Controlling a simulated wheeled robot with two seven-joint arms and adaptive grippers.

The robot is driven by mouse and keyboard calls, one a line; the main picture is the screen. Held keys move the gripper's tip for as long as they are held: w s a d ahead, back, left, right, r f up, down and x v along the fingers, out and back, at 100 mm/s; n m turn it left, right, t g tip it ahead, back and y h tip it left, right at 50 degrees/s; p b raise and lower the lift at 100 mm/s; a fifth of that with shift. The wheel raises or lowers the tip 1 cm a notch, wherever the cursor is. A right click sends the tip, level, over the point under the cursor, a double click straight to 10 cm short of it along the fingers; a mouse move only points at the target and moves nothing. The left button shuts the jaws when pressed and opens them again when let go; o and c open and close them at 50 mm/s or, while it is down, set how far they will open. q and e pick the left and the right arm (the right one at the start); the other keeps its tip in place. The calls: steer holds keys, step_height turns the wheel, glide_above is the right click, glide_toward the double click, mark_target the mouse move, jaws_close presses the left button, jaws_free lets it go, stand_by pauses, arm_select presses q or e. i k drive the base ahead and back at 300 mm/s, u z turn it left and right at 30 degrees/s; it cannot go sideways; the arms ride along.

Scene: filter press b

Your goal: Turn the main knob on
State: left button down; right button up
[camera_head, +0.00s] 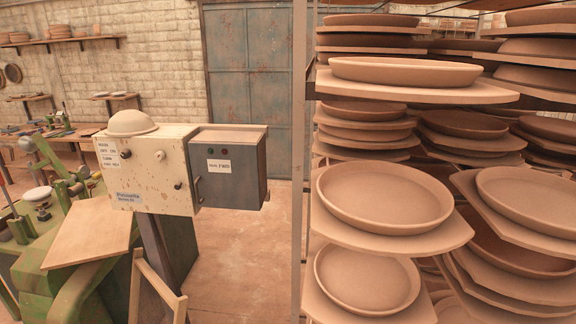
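A cream, rust-speckled control box (150,180) stands left of centre on a dark post. It carries a small dark knob (125,153) at upper left, a round fitting (160,155) and another small one (178,186) lower right. A dark grey box (235,182) joins its right side, with a white label, a small red spot and a small green spot. A handle-like part (197,189) sits at its left edge. I cannot tell which of these is the main knob or how it is set. Neither of my grippers is in view.
A tall rack (299,150) of clay plates on boards fills the right side. Green machinery (95,250) with a wooden board (91,232) stands at lower left. Bare floor (240,265) lies between box and rack, with a blue-grey metal door (255,75) behind.

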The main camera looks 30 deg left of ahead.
mark_target(127, 154)
steer(key=u, duration=2.35)
